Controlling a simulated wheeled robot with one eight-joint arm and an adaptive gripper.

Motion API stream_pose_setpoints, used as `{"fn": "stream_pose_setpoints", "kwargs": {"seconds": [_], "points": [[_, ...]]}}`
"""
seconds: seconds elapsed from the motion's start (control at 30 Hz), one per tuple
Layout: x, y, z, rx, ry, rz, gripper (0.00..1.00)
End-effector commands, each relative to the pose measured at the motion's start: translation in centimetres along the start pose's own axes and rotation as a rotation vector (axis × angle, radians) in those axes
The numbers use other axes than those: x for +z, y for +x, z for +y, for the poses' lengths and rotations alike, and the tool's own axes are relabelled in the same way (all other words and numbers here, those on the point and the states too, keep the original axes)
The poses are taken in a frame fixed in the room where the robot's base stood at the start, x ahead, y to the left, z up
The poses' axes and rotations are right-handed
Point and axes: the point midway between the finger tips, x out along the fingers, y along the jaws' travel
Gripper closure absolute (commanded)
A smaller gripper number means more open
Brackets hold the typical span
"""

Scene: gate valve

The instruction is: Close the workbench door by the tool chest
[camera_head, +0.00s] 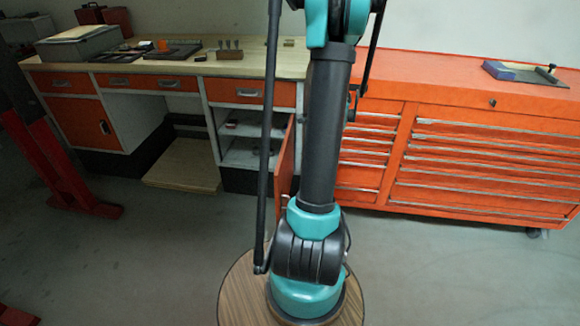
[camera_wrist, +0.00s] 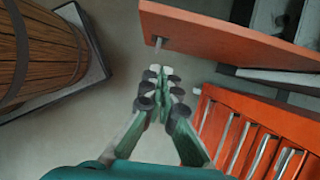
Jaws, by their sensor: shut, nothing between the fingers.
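The workbench door (camera_head: 285,162) is an orange panel standing open at the right end of the workbench (camera_head: 160,65), beside the orange tool chest (camera_head: 470,150). My arm partly hides it in the head view. In the wrist view the door (camera_wrist: 225,35) crosses the top, with a small grey handle (camera_wrist: 158,42) near its left end. The tool chest (camera_wrist: 262,140) shows at lower right. My gripper (camera_wrist: 161,75) is shut and empty, with its fingertips apart from the door, just below the handle in the picture. The head view does not show my gripper.
The open cabinet (camera_head: 240,145) behind the door shows shelves with small items. A red stand (camera_head: 60,170) is at the left, and a wooden board (camera_head: 185,175) lies under the bench. Grey floor (camera_head: 140,250) in front is clear.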

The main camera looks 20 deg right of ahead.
Motion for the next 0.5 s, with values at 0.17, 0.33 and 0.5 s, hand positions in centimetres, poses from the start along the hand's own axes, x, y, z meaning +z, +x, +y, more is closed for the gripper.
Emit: {"fn": "stream_pose_setpoints", "kwargs": {"seconds": [0.17,0.33,0.5], "points": [[0.1,2.6,0.0,0.000,-0.003,0.000,1.00],[0.1,5.5,0.0,0.001,-0.005,0.001,1.00],[0.1,8.4,0.0,0.000,-0.006,0.001,1.00]]}}
